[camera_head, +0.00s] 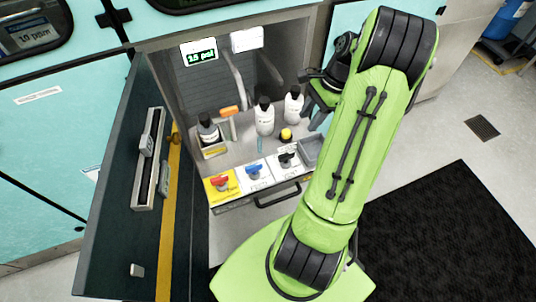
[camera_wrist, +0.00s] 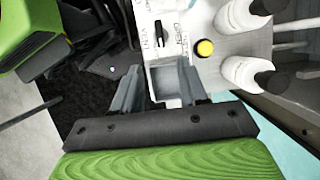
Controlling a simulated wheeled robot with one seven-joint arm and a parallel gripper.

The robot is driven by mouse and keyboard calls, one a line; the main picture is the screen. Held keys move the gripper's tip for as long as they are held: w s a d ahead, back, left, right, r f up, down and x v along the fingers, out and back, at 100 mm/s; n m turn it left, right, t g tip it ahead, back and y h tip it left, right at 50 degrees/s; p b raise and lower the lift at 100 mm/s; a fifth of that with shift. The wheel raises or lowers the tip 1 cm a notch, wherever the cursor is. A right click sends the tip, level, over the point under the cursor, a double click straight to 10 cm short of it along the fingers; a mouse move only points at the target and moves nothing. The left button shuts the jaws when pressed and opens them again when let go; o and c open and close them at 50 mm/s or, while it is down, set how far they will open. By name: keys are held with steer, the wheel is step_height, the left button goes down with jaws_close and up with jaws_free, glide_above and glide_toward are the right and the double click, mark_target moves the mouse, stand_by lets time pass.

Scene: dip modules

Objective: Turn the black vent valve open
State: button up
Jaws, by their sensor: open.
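The black vent valve (camera_head: 287,159) sits on a white label plate at the right end of a row of three valves, inside the open cabinet. In the wrist view the black valve handle (camera_wrist: 162,41) shows beyond my fingertips, beside printed VENT and OPEN lettering. My gripper (camera_wrist: 160,88) is open and empty, its two fingers apart over a small grey square tray (camera_wrist: 165,85). The valve is not between the fingers. In the head view my gripper (camera_head: 318,103) is partly hidden by my arm, above and right of the valve.
A red valve (camera_head: 221,181) on a yellow plate and a blue valve (camera_head: 254,168) stand left of the black one. A yellow button (camera_head: 286,134) and white bottles (camera_head: 264,117) stand behind. The open cabinet door (camera_head: 120,200) bounds the left side.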

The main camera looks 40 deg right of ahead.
mark_target(288, 154)
steer(key=b+x, duration=0.6)
steer(key=x, duration=0.9)
steer(key=shift+f, duration=0.35)
steer(key=shift+r, duration=0.1)
jaws_close()
